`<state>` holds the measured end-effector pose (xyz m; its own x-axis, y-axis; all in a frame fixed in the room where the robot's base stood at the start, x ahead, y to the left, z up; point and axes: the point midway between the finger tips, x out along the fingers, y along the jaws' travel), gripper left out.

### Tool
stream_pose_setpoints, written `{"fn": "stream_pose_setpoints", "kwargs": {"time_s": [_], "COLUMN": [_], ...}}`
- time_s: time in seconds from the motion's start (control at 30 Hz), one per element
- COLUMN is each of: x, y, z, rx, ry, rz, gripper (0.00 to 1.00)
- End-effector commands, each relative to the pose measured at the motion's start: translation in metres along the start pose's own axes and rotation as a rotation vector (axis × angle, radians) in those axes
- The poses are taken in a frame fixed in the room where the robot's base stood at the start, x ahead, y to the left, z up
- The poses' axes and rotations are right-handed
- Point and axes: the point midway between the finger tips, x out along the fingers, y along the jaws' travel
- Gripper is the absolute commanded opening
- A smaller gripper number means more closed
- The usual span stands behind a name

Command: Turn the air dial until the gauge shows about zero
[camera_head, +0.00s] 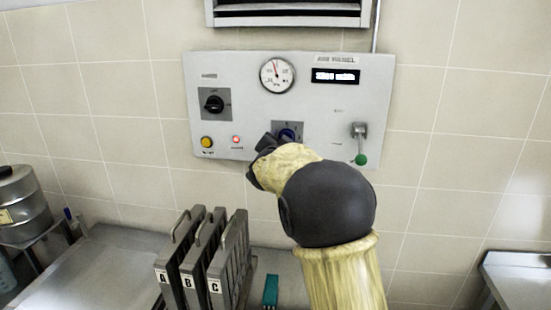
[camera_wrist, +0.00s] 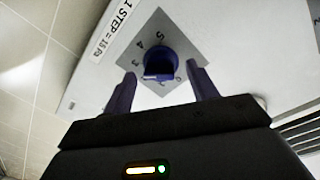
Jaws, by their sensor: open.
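The air dial is a blue knob (camera_wrist: 160,62) on a grey diamond-looking plate with numbers, under a label reading "1 STEP = 15 Pa" in the wrist view. In the head view the dial (camera_head: 289,131) is partly hidden by my gripper (camera_head: 264,143). My gripper (camera_wrist: 162,88) is open, with one dark finger on each side of the knob; I cannot tell whether they touch it. The round white gauge (camera_head: 277,75) sits above the dial on the panel, its needle pointing up and slightly left. Its numbers are too small to read.
The grey wall panel (camera_head: 240,75) also carries a black rotary switch (camera_head: 214,103), a yellow button (camera_head: 207,142), a lit red lamp (camera_head: 236,139), a display (camera_head: 335,76) and a green-tipped lever (camera_head: 360,145). Upright plates marked A, B, C (camera_head: 205,265) stand below.

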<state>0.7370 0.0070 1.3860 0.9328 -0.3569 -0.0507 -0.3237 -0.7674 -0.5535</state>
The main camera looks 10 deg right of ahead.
Motion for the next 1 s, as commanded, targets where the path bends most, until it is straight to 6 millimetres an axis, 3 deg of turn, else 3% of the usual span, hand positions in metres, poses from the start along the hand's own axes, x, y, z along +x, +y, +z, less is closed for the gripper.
{"fn": "stream_pose_setpoints", "kwargs": {"time_s": [0.7,0.83,1.0], "x": [-0.137,-0.154,-0.162], "y": [0.001,0.000,0.000], "z": [0.002,0.001,0.001], "rx": [0.002,0.002,0.001], "ry": [-0.002,-0.001,-0.001], "rz": [-0.004,-0.003,-0.001], "gripper": [0.58,0.58,0.58]}}
